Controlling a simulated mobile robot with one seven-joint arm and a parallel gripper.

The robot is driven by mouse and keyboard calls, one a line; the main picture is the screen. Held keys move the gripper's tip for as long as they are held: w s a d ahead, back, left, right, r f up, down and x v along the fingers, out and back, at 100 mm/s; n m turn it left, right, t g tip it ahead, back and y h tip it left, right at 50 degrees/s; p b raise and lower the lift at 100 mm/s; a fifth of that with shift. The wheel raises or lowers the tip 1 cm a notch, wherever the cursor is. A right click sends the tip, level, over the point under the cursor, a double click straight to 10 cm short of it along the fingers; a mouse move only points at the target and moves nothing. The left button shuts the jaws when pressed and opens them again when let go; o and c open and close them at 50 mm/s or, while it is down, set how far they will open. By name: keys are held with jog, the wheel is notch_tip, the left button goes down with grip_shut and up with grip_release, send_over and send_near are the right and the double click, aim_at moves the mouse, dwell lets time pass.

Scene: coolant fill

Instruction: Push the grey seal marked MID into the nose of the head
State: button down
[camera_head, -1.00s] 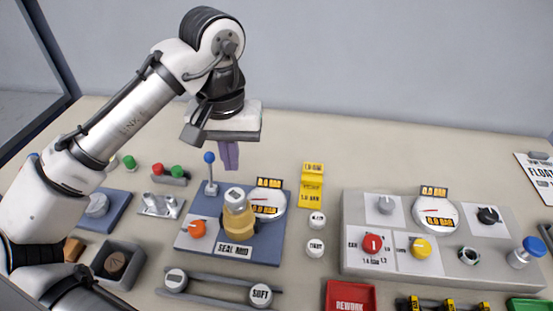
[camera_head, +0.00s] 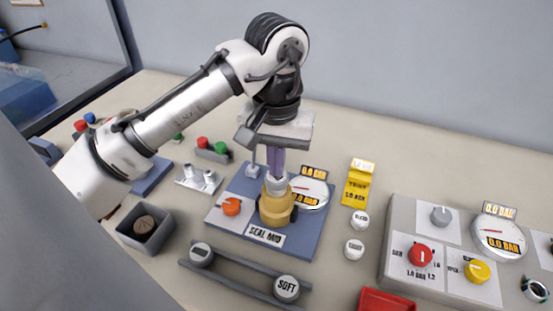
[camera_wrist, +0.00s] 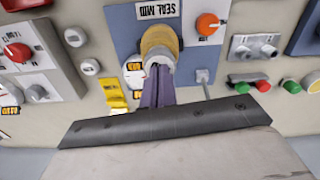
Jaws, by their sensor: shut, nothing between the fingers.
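The brass-coloured head (camera_head: 277,207) stands upright on the blue plate (camera_head: 308,243) labelled SEAL MID. A grey seal (camera_head: 276,186) sits at the top of the head, in its nose. Its marking is hidden under my fingers. My gripper (camera_head: 275,173) is shut and empty, pointing straight down, with its purple fingertips right over the seal. They look to be touching it, but I cannot tell how hard or how deep the seal sits. The wrist view shows the head (camera_wrist: 161,39) just beyond my fingertips (camera_wrist: 156,88).
A dial gauge (camera_head: 310,193) stands close right of the head, and an orange knob (camera_head: 231,207) is at its left. A rail (camera_head: 240,277) with a seal marked SOFT (camera_head: 287,288) lies in front. A yellow stand (camera_head: 358,186) and two white seals are to the right.

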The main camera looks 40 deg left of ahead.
jog(key=shift+f, duration=0.25)
dwell(0.4)
jog(key=shift+r, duration=0.1)
notch_tip(320, 180, up, 3)
jog(key=p, duration=0.3)
notch_tip(320, 180, up, 14)
jog(key=shift+f, duration=0.2)
dwell(0.3)
